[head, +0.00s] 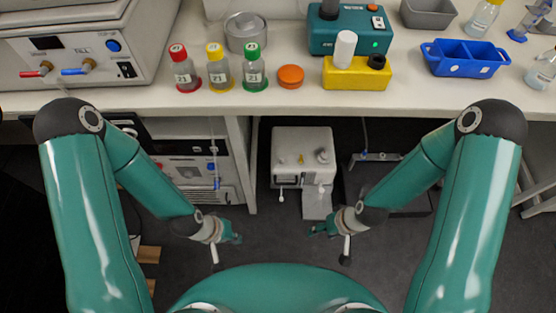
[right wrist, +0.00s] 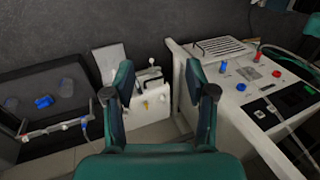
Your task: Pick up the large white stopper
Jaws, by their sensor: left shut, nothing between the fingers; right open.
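The large white stopper (head: 345,48) stands upright in a yellow block (head: 352,79) on the bench, beside a smaller black stopper (head: 376,62). The stopper does not show in the right wrist view. My left gripper (head: 234,238) is shut and empty, low in front of the bench. My right gripper (head: 316,231) is also below the bench front, well away from the stopper. In the right wrist view my right gripper (right wrist: 159,66) has its two fingers wide apart with nothing held between them.
Three capped bottles (head: 216,72), an orange lid (head: 290,76) and a metal dish (head: 246,32) stand left of the block. A teal device (head: 325,40) is behind it. A blue tray (head: 464,58) is to the right. A white machine (head: 302,155) stands under the bench.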

